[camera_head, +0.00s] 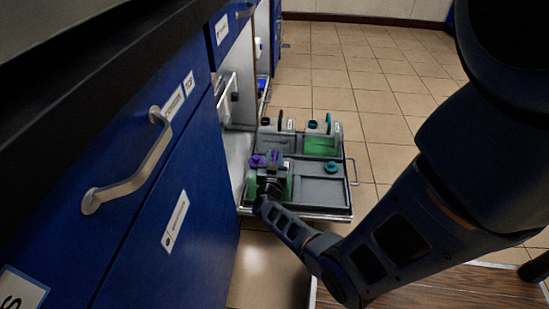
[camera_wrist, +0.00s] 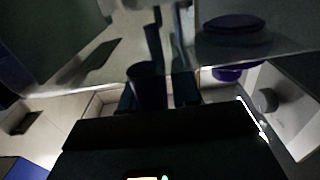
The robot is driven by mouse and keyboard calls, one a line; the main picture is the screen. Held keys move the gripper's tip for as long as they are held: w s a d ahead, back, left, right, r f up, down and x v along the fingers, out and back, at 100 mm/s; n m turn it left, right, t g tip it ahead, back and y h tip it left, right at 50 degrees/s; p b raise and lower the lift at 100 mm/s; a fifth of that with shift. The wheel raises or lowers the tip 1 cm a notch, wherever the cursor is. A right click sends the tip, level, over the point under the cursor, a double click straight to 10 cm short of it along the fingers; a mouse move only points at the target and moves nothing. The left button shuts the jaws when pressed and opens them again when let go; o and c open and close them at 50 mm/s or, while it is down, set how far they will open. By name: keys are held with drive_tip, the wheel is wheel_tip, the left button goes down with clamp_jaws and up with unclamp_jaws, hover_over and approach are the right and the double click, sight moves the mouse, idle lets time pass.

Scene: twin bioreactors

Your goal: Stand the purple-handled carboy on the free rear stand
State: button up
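The purple-handled carboy (camera_head: 288,185) is upright at the near left of a pulled-out shelf (camera_head: 322,192) in the head view, with green liquid inside. Its purple cap (camera_head: 257,161) and purple handle (camera_head: 275,156) show above my gripper (camera_head: 268,185), which is at the carboy and hides much of it. In the dark wrist view, the purple handle (camera_wrist: 148,85) lies between my gripper's fingers (camera_wrist: 155,97), close to both. Whether they press on it, and whether the carboy's base touches the shelf, I cannot tell. A purple cap (camera_wrist: 232,28) shows at upper right.
A teal-handled carboy (camera_head: 322,145) with green liquid stands at the shelf's far right, beside another dark-handled vessel (camera_head: 279,141). A teal round piece (camera_head: 331,167) is at the near right. Blue cabinets (camera_head: 150,230) line the left; tiled floor (camera_head: 390,100) is clear beyond.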

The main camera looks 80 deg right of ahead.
drive_tip(key=shift+o, duration=1)
drive_tip(key=a+r+n+t+y+p, duration=0.1)
drive_tip(key=a+r+n+t+y, duration=0.2)
drive_tip(key=a, duration=0.9)
drive_tip(key=a+r+n+t+y+p, duration=0.1)
drive_tip(key=a+r+t, duration=0.25)
drive_tip(key=a, duration=0.85)
drive_tip(key=a+r+n+t+y+p, duration=0.1)
drive_tip(key=a+r+n+t+y, duration=0.3)
drive_tip(key=a, duration=0.8)
drive_tip(key=s+a+r+n+t+y, duration=0.1)
drive_tip(key=s+a+r+n+y, duration=0.3)
drive_tip(key=r, duration=0.5)
drive_tip(key=s+a+r+n+t+y, duration=0.1)
drive_tip(key=s+a+r+n+y, duration=0.4)
drive_tip(key=s+r, duration=0.4)
drive_tip(key=shift+a+r+t+y, duration=0.35)
drive_tip(key=shift+a+r+y, duration=0.15)
drive_tip(key=shift+a, duration=0.2)
